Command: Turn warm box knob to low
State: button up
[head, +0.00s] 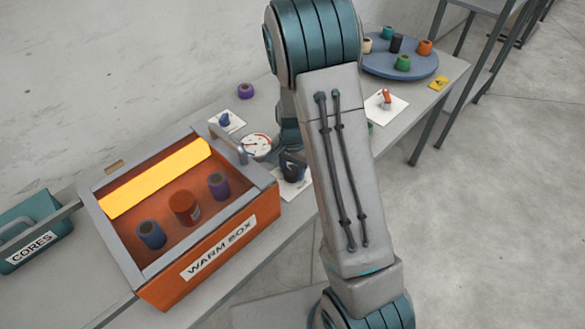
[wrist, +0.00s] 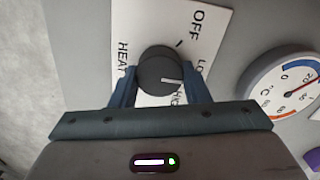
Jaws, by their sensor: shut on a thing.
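The warm box knob (wrist: 160,68) is round and dark with a white pointer line. It sits on a white card (wrist: 205,22) marked HEAT, OFF, LO and a partly hidden HI label. The pointer line lies toward the right, near the HI lettering and not at OFF. My gripper (wrist: 160,88) is shut on the knob, one finger on each side. In the head view the orange warm box (head: 225,248) stands on the bench, open on top, with a glowing yellow bar (head: 155,180) inside. My arm hides much of the knob area there.
A dial gauge (wrist: 282,88) is close to the right of the knob. Several coloured spools stand in the box and on a round blue turntable (head: 400,68). A teal CORES bin (head: 32,230) is at the left. Small cards with objects lie on the bench.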

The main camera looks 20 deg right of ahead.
aim_at(293, 171)
jog(key=o, duration=1)
jog(key=shift+r, duration=0.1)
notch_tip(293, 171, up, 14)
jog(key=shift+f, duration=0.15)
jog(key=s+r+n+t, duration=0.1)
jog(key=s+r+n, duration=0.2)
jog(key=s, duration=0.3)
jog(key=s+r+n+t+p, duration=0.1)
jog(key=s+r+n, duration=0.2)
jog(key=s, duration=0.4)
jog(key=s+r+n, duration=0.2)
jog(key=s+r, duration=0.2)
jog(key=s, duration=0.3)
jog(key=shift+s+a+r+n+t+p, duration=0.1)
jog(key=shift+a+n+t+p, duration=0.2)
jog(key=shift+n+t+p, duration=0.1)
